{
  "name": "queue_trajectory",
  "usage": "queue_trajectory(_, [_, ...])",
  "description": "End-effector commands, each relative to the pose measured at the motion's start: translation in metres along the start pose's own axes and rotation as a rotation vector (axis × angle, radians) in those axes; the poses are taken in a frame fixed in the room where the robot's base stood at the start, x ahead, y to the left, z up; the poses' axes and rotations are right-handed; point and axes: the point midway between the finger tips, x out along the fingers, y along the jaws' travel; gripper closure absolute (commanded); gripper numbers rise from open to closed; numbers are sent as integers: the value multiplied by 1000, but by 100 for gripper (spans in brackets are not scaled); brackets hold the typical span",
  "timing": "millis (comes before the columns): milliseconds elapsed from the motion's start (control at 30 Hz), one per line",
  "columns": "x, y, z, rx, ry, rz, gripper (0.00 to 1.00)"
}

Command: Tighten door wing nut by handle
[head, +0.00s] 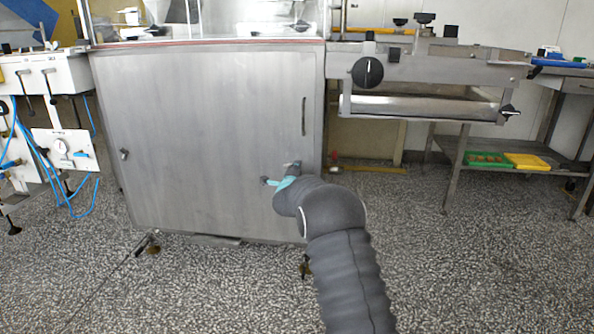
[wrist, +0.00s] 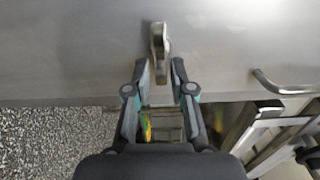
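The door wing nut (wrist: 159,40) is a small metal piece on the grey steel door (head: 200,130). In the wrist view it stands straight ahead of my gripper (wrist: 161,70). Its near end reaches into the gap between my two fingertips, with a finger on each side. The fingers stand apart and I see no clear contact. In the head view my gripper (head: 279,176) is at the door's lower right, and my arm hides part of that area. A slim door handle (head: 304,116) is above it; it also shows at right in the wrist view (wrist: 282,84).
A black knob (head: 367,71) and a roller frame (head: 430,107) jut out right of the door. A low shelf holds green (head: 488,160) and yellow (head: 527,161) trays. A white control unit (head: 64,150) with blue hoses stands left.

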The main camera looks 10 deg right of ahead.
Motion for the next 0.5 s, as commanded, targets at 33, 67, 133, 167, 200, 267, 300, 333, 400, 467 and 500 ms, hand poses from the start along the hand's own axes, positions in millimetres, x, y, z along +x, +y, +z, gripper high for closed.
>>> queue_trajectory(33, [0, 0, 0, 0, 0, 0, 62])
queue_trajectory(67, [0, 0, 0, 0, 0, 0, 62])
queue_trajectory(133, [0, 0, 0, -1, 0, 0, 62])
queue_trajectory(167, [0, 0, 0, -1, 0, -1, 62])
queue_trajectory(200, [0, 0, 0, -1, 0, -1, 62])
queue_trajectory(267, [0, 0, 0, -1, 1, -1, 62])
queue_trajectory(300, [0, 0, 0, -1, 1, -1, 62])
queue_trajectory(333, [-1, -1, 0, -1, 1, -1, 62])
queue_trajectory(400, [-3, -1, 0, -1, 0, -1, 62])
queue_trajectory(467, [-8, -1, 0, -2, 0, 0, 62])
queue_trajectory(500, [-12, -2, 0, -2, 0, -1, 62])
